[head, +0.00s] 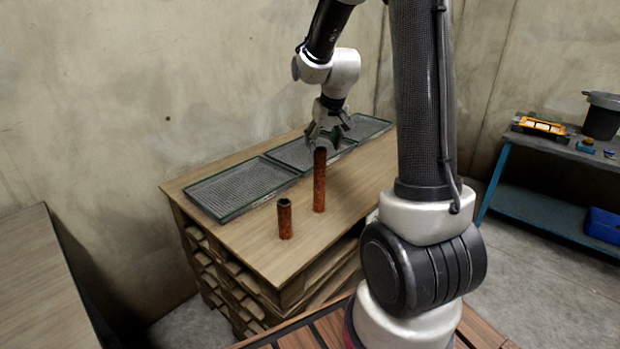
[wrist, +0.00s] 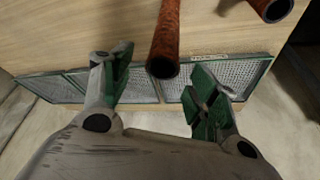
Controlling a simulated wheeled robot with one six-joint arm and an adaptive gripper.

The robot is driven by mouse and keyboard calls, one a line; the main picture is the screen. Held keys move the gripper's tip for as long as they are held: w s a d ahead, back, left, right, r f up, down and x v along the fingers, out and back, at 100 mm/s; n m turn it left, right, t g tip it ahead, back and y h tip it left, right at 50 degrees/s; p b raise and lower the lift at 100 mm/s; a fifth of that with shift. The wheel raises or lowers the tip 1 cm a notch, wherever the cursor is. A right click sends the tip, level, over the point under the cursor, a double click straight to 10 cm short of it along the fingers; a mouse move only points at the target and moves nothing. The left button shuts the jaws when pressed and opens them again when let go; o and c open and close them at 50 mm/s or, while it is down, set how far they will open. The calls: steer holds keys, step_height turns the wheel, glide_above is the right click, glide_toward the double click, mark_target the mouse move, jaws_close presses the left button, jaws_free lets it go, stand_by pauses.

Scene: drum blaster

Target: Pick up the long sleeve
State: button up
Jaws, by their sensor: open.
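The long sleeve (head: 319,182), a tall rust-brown tube, stands upright on the wooden table top. The short sleeve (head: 284,219) of the same colour stands upright to its left and nearer the front. My gripper (head: 328,132) is open and empty, just above and behind the long sleeve's top in the head view. In the wrist view, the long sleeve (wrist: 165,45) shows between the spread fingers of my gripper (wrist: 162,90), its open dark end towards the camera. I cannot tell whether the fingers reach down beside it. The short sleeve (wrist: 272,8) shows at the top right.
Mesh-bottomed trays lie in a row along the table's back: left tray (head: 240,187), middle tray (head: 300,153) and right tray (head: 366,127). The wooden table (head: 262,258) has bare room around the sleeves. A blue workbench (head: 545,145) with tools and a pot stands at right.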

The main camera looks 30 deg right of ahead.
mark_target(318, 158)
steer(key=x, duration=0.7)
steer(key=shift+a+f, duration=0.2)
steer(key=shift+f, duration=0.15)
jaws_close()
steer(key=shift+w+r, duration=0.1)
